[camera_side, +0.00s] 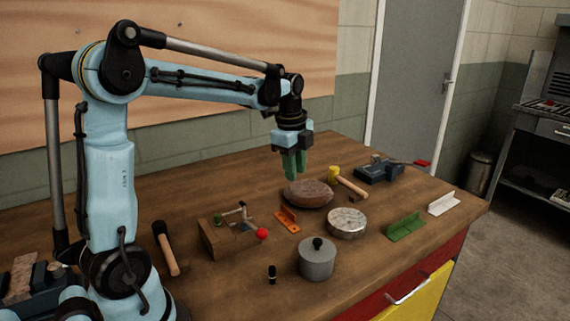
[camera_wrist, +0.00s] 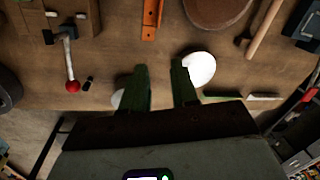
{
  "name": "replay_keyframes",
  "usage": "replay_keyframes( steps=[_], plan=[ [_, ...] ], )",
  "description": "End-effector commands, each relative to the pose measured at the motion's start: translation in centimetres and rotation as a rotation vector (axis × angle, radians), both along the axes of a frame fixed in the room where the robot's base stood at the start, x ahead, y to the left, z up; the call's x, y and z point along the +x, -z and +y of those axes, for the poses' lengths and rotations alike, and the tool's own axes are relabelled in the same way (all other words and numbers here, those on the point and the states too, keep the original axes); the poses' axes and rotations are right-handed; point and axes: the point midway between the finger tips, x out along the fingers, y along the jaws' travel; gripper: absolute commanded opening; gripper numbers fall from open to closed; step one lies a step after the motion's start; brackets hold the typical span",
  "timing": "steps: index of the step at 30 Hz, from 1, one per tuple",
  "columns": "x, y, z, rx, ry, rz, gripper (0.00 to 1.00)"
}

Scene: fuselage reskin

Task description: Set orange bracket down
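The orange bracket (camera_side: 287,219) lies on the wooden workbench, left of the brown rounded block and in front of my gripper. In the wrist view the orange bracket (camera_wrist: 150,20) shows at the top edge, partly cut off, beyond my fingertips. My gripper (camera_side: 294,166) hangs fingers down above the bench, behind the brown block in the side view. Its two green fingers (camera_wrist: 158,75) stand apart with only bench between them. It is open and empty, clear of the bracket.
The brown block (camera_side: 308,194), a yellow-headed mallet (camera_side: 348,183), a silver disc (camera_side: 347,223), a lidded pot (camera_side: 317,260), a green bracket (camera_side: 406,228) and a white bracket (camera_side: 443,204) surround the orange bracket. A wooden block with a red-knobbed lever (camera_side: 230,235) stands left.

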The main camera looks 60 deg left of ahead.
Motion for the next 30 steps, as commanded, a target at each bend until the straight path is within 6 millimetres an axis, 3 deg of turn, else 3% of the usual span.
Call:
replay_keyframes(
  steps=[1,7,15,22,30],
  plan=[
    [-0.8,-0.5,-1.6,-0.003,-0.074,-0.036,0.29],
    [-3.8,-1.3,-6.5,-0.067,-0.417,-0.196,0.29],
    [-8.2,-0.2,-11.8,-0.274,-0.855,-0.38,0.29],
    [-10.5,1.5,-14.1,-0.446,-1.096,-0.448,0.29],
    [-10.9,1.9,-14.5,-0.494,-1.159,-0.458,0.29]
  ],
)
